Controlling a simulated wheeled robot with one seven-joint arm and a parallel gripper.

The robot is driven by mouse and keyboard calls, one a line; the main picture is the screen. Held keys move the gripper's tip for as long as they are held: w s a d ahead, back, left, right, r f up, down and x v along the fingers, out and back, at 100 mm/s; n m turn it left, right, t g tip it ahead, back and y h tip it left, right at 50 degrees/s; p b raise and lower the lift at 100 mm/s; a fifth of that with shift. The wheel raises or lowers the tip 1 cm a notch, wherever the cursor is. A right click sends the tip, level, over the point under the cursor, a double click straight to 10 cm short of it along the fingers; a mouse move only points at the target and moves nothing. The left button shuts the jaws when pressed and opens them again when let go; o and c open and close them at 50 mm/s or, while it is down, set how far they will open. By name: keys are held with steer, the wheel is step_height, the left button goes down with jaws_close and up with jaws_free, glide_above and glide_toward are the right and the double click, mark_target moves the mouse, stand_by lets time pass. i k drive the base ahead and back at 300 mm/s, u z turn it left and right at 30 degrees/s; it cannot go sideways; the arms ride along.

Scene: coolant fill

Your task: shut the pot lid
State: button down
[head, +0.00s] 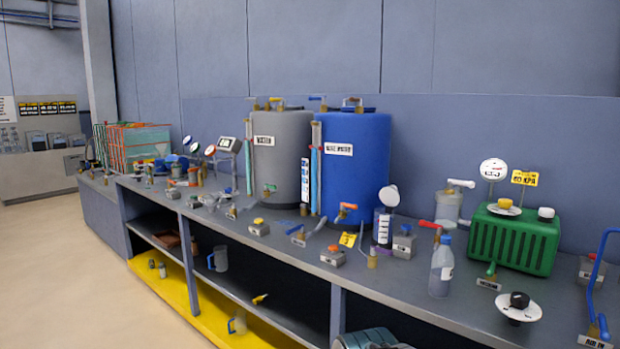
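A small dark pot (383,231) with pale level marks stands on the bench, right of the blue tank. A round pale grey lid (389,196) stands up at the pot's top, tilted open rather than lying flat over it. The hinge between them is too small to make out. My gripper is not in view.
A clear bottle (441,268), a grey canister (448,208) and a green ribbed unit (513,240) stand right of the pot. Small valves crowd the bench.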

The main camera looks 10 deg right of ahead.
mark_target(389, 196)
steer(key=u, duration=0.15)
steer(key=i, duration=0.8)
steer(key=z, duration=0.75)
steer(key=i, duration=0.65)
steer(key=z, duration=0.6)
